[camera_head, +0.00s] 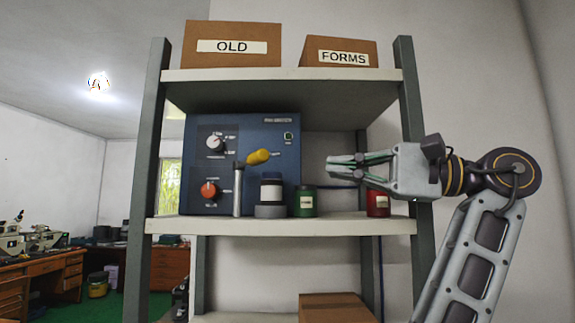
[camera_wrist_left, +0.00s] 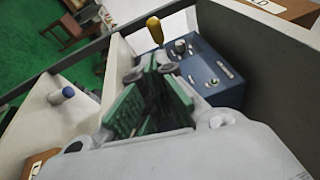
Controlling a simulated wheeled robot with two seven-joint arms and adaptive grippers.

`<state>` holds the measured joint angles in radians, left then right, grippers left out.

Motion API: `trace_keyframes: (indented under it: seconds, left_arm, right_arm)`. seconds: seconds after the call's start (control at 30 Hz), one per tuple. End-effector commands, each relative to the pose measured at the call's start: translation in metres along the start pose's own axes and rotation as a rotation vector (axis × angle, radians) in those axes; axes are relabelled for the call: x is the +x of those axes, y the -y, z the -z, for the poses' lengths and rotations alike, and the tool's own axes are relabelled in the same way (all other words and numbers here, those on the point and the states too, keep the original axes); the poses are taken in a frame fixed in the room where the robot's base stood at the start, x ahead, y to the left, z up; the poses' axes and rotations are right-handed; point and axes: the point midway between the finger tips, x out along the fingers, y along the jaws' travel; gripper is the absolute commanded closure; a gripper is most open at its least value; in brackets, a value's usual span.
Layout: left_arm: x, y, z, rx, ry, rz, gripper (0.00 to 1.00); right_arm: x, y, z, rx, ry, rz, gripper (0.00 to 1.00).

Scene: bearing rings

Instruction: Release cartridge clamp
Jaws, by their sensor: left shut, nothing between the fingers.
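A dark blue cartridge (camera_head: 271,192) with a white label stands upright on a grey round base (camera_head: 270,211) on the middle shelf. A metal clamp post (camera_head: 238,192) stands just left of it. The clamp's yellow handle (camera_head: 257,157) sticks out to the right from the post's top, tilted slightly upward above the cartridge. The yellow handle also shows in the left wrist view (camera_wrist_left: 155,30), beyond the fingertips. My left gripper (camera_head: 332,166) is shut and empty, pointing left, apart from the handle and to its right. It fills the middle of the left wrist view (camera_wrist_left: 150,68). My right gripper is out of view.
A blue control box (camera_head: 228,137) with knobs stands behind the clamp. A green jar (camera_head: 305,201) is right of the cartridge, and a red jar (camera_head: 377,203) is below my gripper. Cardboard boxes (camera_head: 232,44) sit on the top shelf (camera_head: 290,75). Dark uprights (camera_head: 150,140) flank the shelves.

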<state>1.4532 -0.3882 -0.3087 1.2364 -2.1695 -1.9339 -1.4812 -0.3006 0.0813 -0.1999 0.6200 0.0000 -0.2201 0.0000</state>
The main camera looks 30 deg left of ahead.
Motion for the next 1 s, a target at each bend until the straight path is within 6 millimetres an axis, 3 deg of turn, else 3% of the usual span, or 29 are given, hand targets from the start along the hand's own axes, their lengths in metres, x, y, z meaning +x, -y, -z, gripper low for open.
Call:
trace_keyframes:
  seconds: [0.47, 1.0]
  left_arm:
    - [0.013, 0.0, 0.001, 0.0, 0.001, -0.001, 1.0]
    - [0.066, 0.001, 0.0, 0.0, 0.001, -0.001, 1.0]
  right_arm:
    - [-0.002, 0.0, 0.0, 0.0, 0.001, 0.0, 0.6]
    - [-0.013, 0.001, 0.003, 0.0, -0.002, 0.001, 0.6]
